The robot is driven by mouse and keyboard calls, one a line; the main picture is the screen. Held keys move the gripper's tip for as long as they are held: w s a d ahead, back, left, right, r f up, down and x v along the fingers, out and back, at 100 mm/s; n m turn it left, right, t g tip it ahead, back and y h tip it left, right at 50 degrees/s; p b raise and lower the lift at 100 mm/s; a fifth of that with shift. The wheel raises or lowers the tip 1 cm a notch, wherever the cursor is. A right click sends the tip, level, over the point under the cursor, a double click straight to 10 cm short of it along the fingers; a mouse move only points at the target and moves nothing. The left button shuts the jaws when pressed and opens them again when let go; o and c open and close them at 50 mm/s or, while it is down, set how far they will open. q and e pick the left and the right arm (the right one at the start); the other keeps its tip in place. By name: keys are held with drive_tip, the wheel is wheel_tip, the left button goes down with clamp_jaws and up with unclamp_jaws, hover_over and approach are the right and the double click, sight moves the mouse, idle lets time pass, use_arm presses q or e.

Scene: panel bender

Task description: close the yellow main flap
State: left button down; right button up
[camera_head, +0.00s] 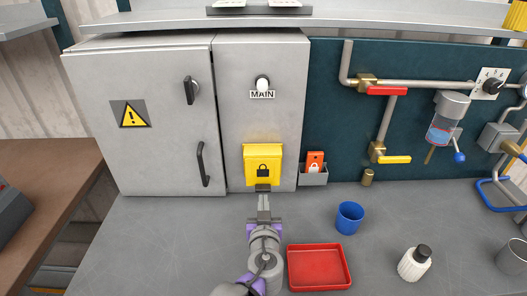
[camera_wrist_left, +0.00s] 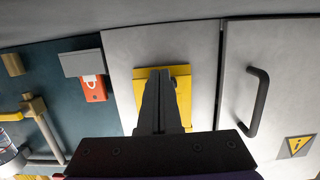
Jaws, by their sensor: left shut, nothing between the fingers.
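The yellow main flap (camera_head: 263,164) is on the narrow grey cabinet door, below the knob marked MAIN (camera_head: 262,84). It hangs down with its black padlock symbol facing out. I cannot tell whether it lies fully flat. My left gripper (camera_head: 263,189) is shut and empty, with its tips at the flap's lower edge; I cannot tell whether they touch. In the left wrist view, the gripper (camera_wrist_left: 160,75) stands in front of the yellow flap (camera_wrist_left: 181,78) and hides much of it. My right gripper is not in view.
A grey holder (camera_head: 313,179) with an orange padlock tag (camera_head: 315,160) is just right of the flap. A black door handle (camera_head: 202,164) is to the left. A red tray (camera_head: 318,267), blue cup (camera_head: 349,217) and white bottle (camera_head: 413,264) stand on the bench. The bench's left part is clear.

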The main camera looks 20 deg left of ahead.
use_arm(q)
drive_tip(key=p+v, duration=0.1)
drive_tip(key=v, duration=0.9)
drive_tip(key=shift+s+d+r, duration=0.1)
drive_tip(key=shift+s, duration=0.3)
idle(1.3)
